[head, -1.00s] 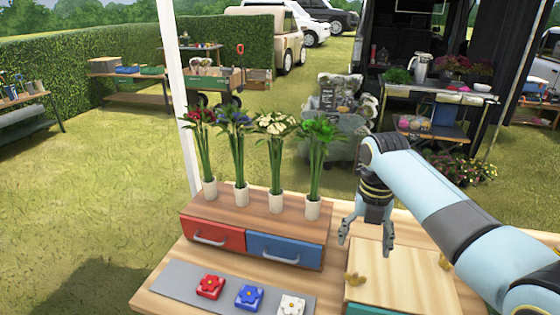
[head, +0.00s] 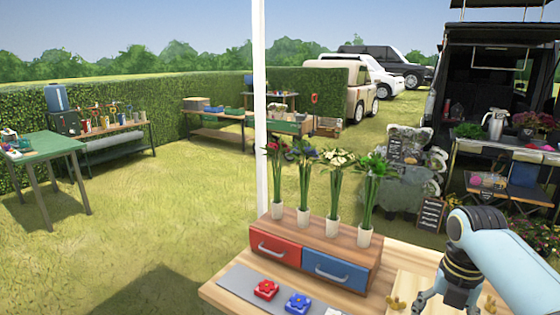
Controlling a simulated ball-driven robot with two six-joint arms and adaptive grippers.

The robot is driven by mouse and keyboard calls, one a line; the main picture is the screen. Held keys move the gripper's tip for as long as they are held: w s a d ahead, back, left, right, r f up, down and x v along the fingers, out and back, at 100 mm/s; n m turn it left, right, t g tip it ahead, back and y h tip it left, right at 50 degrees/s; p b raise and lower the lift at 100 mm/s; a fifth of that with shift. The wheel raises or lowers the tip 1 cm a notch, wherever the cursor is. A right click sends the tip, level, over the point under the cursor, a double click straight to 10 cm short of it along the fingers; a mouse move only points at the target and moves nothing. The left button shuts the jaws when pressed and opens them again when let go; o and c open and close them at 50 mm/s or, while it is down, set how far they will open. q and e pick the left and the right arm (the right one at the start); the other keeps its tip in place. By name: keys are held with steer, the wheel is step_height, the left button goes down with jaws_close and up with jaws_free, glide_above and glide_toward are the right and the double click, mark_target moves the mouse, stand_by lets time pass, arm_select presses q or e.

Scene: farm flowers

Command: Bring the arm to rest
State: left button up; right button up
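My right arm comes in from the right edge, and its gripper (head: 444,302) points down over the pale wooden board (head: 408,284) at the right of the table. Its fingers are spread with nothing visible between them. Its height above the board is hard to tell. My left gripper is out of view. Beside the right gripper, to the left, stands a wooden drawer unit with a red drawer (head: 277,249) and a blue drawer (head: 333,271).
Several flower bunches in white vases stand on the drawer unit, including a red one (head: 276,211) and a green one (head: 364,237). A red flower block (head: 265,289) and a blue one (head: 298,302) lie on a grey mat (head: 240,285). A white post (head: 260,120) rises behind the table.

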steer(key=s+a+r+m+t, duration=0.2)
steer(key=s+r+m, duration=0.2)
steer(key=s+m, duration=0.9)
steer(key=s+a+r+m+t, duration=0.15)
steer(key=s+r+m, duration=0.35)
steer(key=s+m, duration=0.85)
step_height(320, 180, down, 40)
steer(key=d+m+g+b, duration=0.2)
steer(key=d+b, duration=0.1)
steer(key=b, duration=1)
arm_select(q)
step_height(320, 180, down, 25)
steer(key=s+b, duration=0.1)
steer(key=b, duration=1)
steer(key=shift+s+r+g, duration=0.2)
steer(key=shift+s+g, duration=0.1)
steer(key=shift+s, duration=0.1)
arm_select(e)
steer(key=s+f, duration=0.9)
steer(key=f, duration=0.4)
steer(key=s+f, duration=0.9)
steer(key=f, duration=0.4)
steer(key=shift+s+d+f+g+h, duration=0.3)
steer(key=shift+g+h, duration=0.05)
steer(key=shift+h, duration=0.05)
